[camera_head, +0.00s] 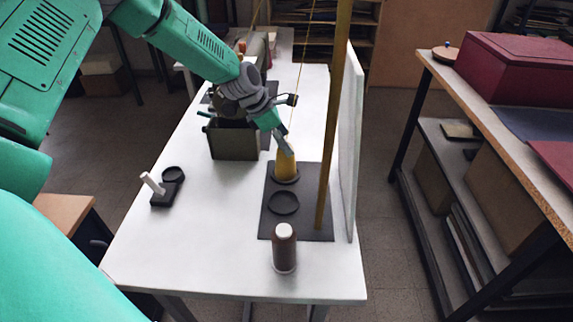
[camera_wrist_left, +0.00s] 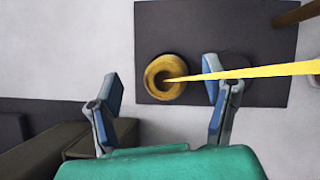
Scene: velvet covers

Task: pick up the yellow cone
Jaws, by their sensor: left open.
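The yellow cone (camera_head: 287,168) stands upright on a dark mat (camera_head: 301,230) on the white table. In the left wrist view the cone (camera_wrist_left: 155,82) is seen from above as a yellow ring with a dark hole, and a yellow thread (camera_wrist_left: 250,73) runs from it to the right. My left gripper (camera_head: 284,147) is just above the cone's top in the head view. In the left wrist view its fingers (camera_wrist_left: 164,103) are spread wide and nothing is between their tips. The cone lies slightly ahead of the tips there. My right gripper is not in view.
A wooden post (camera_head: 325,185) and a tall white panel (camera_head: 349,150) stand close right of the cone. A brown spool (camera_head: 285,252) and an empty dark disc (camera_head: 283,204) are nearer. A dark open box (camera_head: 233,144) is left. A black holder with a white peg (camera_head: 152,184) stands farther left.

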